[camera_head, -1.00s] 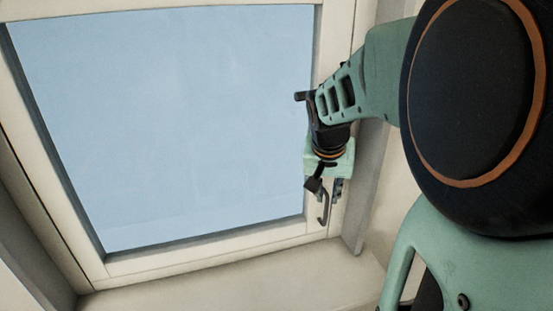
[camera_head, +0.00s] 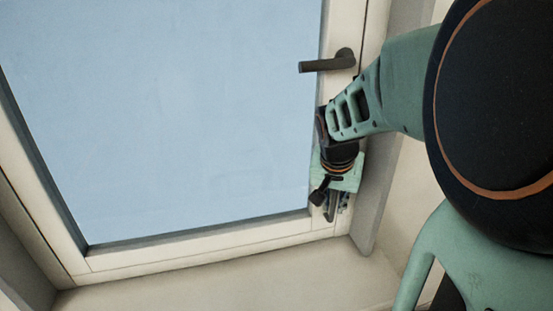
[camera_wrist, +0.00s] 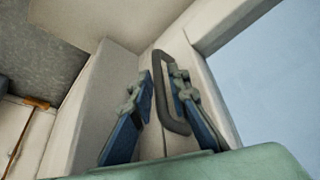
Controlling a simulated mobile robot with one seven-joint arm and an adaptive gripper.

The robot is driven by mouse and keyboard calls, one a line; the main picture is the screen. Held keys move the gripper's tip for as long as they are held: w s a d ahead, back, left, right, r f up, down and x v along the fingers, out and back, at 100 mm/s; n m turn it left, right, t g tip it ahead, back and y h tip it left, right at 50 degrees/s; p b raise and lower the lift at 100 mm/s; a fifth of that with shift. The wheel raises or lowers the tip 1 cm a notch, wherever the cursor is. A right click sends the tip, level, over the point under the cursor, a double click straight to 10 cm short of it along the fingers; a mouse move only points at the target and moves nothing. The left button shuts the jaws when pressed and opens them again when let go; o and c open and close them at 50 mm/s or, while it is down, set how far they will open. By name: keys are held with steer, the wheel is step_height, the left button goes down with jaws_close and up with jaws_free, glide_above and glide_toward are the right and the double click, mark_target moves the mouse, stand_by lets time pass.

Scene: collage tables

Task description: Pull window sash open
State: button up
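The window sash (camera_head: 205,242) has a pale frame around a blue pane. A dark lever handle (camera_head: 330,63) sits on its right stile. A dark grey looped pull handle (camera_wrist: 164,85) is fixed lower on the frame, near the bottom right corner; in the head view my gripper partly covers it. My gripper (camera_wrist: 161,78) is at this pull handle, with one blue finger on each side of its long bar. The fingers are apart and I see no clear grip. Whether either finger touches the bar is hard to tell.
A pale sill (camera_head: 225,280) runs below the window. A grey reveal (camera_head: 398,120) borders the frame on the right, close to my gripper. A brown-orange object (camera_wrist: 36,103) shows at the left in the wrist view. The pane side is free.

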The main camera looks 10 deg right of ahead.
steer(key=shift+f, duration=0.2)
jaws_close()
stand_by(0.5)
